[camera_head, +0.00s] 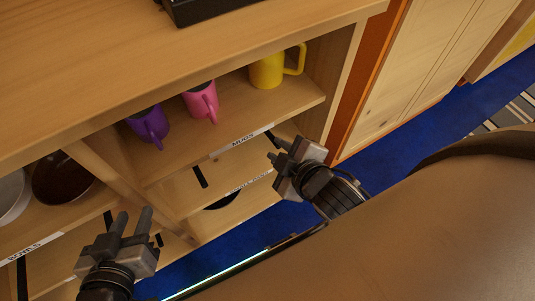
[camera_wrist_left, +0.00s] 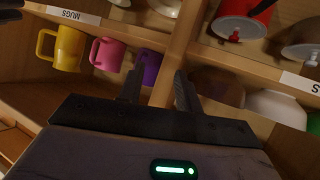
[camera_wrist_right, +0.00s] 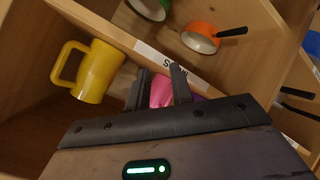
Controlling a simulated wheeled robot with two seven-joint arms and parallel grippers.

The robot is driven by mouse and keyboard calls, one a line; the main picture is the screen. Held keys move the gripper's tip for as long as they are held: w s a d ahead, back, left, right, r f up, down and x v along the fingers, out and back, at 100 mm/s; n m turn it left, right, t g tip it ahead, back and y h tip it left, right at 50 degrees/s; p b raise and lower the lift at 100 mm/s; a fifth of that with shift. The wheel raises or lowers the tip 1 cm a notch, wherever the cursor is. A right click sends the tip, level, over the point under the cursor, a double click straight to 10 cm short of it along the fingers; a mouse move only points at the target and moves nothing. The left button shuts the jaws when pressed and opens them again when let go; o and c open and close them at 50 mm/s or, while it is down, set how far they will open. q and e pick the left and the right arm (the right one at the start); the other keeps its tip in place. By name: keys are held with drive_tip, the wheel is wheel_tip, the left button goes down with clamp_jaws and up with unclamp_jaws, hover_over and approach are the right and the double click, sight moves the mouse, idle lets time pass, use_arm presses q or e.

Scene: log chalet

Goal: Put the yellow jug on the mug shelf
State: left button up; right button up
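The yellow jug (camera_head: 267,71) stands upright at the right end of the mug shelf (camera_head: 232,120), handle to the right. It also shows in the left wrist view (camera_wrist_left: 70,48) and the right wrist view (camera_wrist_right: 97,71). The shelf's front edge carries a label reading MUGS (camera_head: 243,141). My right gripper (camera_head: 271,147) is open and empty, in front of and below that edge, apart from the jug. My left gripper (camera_head: 133,215) is open and empty, lower left, in front of the unit. Neither gripper touches the jug.
A pink mug (camera_head: 202,102) and a purple mug (camera_head: 149,125) stand left of the jug. A divider (camera_head: 100,175) separates the bowls compartment, holding a brown bowl (camera_head: 62,178). Lower shelves hold pans. A dark object (camera_head: 205,8) sits on the worktop. Blue floor (camera_head: 400,137) is clear at right.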

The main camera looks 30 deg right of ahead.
drive_tip(key=a+r+m+y, duration=0.1)
drive_tip(key=m, duration=0.1)
drive_tip(key=s+a+r+m+y, duration=0.1)
drive_tip(key=a+m, duration=0.1)
drive_tip(key=m, duration=0.1)
drive_tip(key=s+a+r+m+y, duration=0.1)
drive_tip(key=m, duration=0.1)
drive_tip(key=shift+s+a+r+m, duration=0.1)
drive_tip(key=shift+s+a+m, duration=0.05)
drive_tip(key=shift+m, duration=0.15)
